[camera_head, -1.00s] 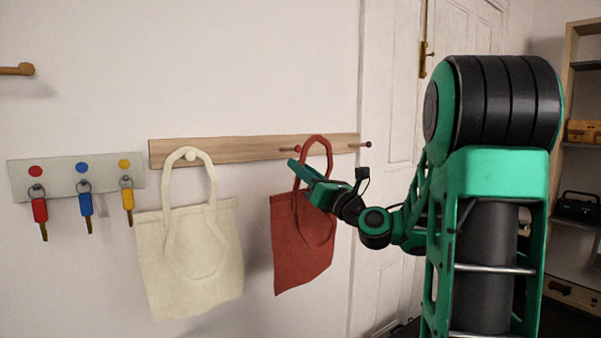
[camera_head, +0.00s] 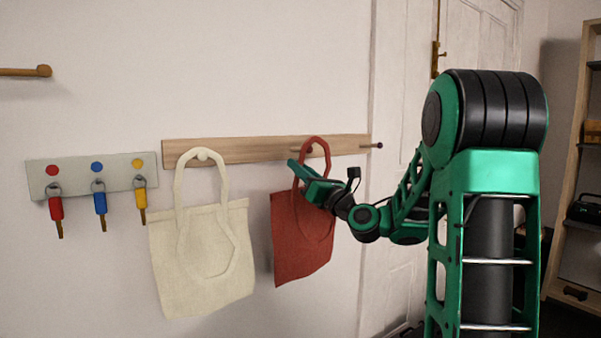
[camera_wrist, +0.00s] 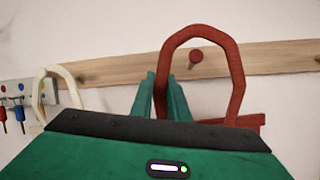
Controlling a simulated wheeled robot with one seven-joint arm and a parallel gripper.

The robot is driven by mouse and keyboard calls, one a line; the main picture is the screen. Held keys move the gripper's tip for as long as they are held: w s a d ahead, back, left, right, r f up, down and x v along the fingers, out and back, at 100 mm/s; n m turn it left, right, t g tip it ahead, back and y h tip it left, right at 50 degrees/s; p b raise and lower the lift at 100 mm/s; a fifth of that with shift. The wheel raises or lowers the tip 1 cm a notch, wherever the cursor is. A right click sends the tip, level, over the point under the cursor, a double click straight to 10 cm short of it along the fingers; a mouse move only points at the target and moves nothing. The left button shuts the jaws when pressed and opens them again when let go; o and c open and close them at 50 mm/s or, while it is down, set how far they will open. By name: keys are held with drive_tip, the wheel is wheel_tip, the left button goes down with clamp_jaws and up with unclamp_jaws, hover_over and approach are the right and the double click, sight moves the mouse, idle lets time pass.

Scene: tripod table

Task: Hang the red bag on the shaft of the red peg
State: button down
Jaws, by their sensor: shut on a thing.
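The red bag (camera_head: 303,240) hangs from my gripper (camera_head: 296,172), which is shut on the left strand of its handle. In the wrist view the fingers (camera_wrist: 160,95) hold that strand, and the handle loop (camera_wrist: 235,75) arches above them. The red peg (camera_wrist: 195,57) shows through the loop's opening, below its top. In the head view the red peg (camera_head: 308,150) sits inside the loop near its left edge. I cannot tell whether the loop is around the peg or in front of its tip.
The wooden rail (camera_head: 250,150) also bears a cream bag (camera_head: 200,265) on a pale peg (camera_head: 203,154) at left and a dark peg (camera_head: 379,146) at right. A key board (camera_head: 75,170) with three keys is farther left. A door (camera_head: 400,200) stands right.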

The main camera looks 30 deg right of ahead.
drive_tip(key=shift+w+a+f, duration=0.1)
drive_tip(key=shift+w+f, duration=0.05)
drive_tip(key=shift+w, duration=1.65)
drive_tip(key=shift+w+f, duration=0.8)
drive_tip(key=shift+w, duration=0.2)
